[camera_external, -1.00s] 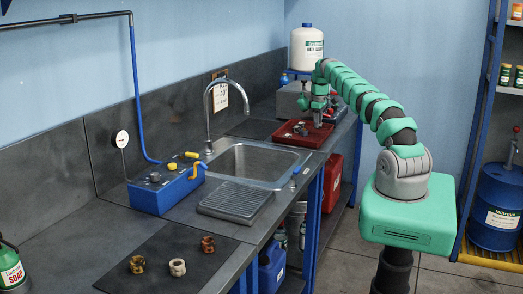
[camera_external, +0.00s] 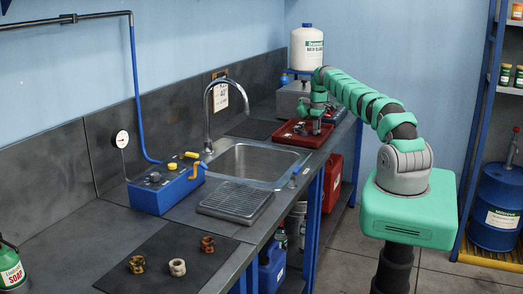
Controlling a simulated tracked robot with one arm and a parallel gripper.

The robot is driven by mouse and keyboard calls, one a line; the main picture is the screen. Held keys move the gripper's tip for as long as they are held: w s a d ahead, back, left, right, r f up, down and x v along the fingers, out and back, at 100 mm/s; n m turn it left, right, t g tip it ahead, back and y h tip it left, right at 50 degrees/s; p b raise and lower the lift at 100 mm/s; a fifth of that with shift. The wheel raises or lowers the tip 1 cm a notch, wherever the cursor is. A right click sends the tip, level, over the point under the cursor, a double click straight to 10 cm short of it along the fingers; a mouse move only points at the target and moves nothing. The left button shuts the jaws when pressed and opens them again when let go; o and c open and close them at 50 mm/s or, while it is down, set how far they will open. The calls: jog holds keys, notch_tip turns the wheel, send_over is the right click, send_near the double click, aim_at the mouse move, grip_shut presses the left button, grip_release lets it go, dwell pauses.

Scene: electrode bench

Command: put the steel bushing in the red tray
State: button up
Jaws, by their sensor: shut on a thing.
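The red tray (camera_external: 284,137) lies on the bench beyond the sink, at its far end. My gripper (camera_external: 316,130) is low over the right part of the tray, pointing down. It is shut on a small grey piece, which looks like the steel bushing; the jaws mostly hide it. I cannot tell whether it touches the tray floor. Other small grey and dark pieces (camera_external: 297,128) lie in the tray, left of my gripper.
A dark mat at the front holds a brass ring (camera_external: 137,264), a cream ring (camera_external: 178,267) and a copper ring (camera_external: 208,244). The sink (camera_external: 255,163) with its tall faucet, a ribbed drainboard (camera_external: 235,203) and a blue control box (camera_external: 166,190) lie between mat and tray. A white jug (camera_external: 307,48) stands behind.

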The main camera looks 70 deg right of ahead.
jog(key=o, duration=1.1)
jog(key=shift+r, duration=2.9)
notch_tip(320, 180, up, 6)
jog(key=p, duration=0.6)
jog(key=shift+r, duration=0.2)
